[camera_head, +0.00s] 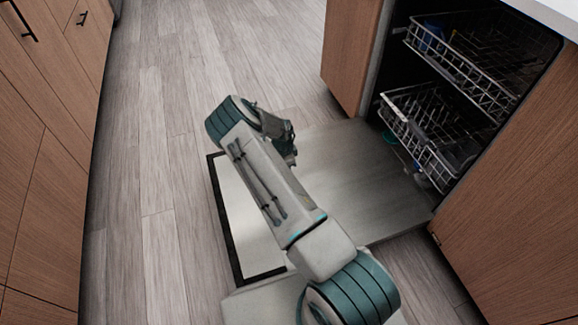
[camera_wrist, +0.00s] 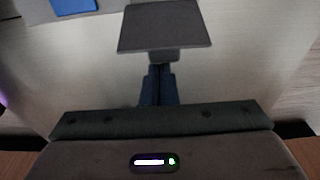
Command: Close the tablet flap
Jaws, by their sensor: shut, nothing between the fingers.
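My gripper (camera_wrist: 160,70) is shut and empty, its dark fingers together over the pale inner face of the dishwasher door (camera_wrist: 225,85). A dark grey square plate (camera_wrist: 165,25), which looks like the tablet flap, lies just beyond the fingertips in the wrist view. A narrow tab at its near edge is right at the fingertips; I cannot tell whether they touch. A blue patch (camera_wrist: 73,5) shows at the top left of the wrist view. In the head view the gripper (camera_head: 290,155) is over the lowered door (camera_head: 370,190), and my arm hides the flap.
The dishwasher stands open at the right, with an upper rack (camera_head: 465,75) and a lower rack (camera_head: 425,135) inside. Wooden cabinets (camera_head: 40,150) line the left side, and a cabinet panel (camera_head: 510,200) flanks the dishwasher. The wood floor (camera_head: 170,130) between is clear.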

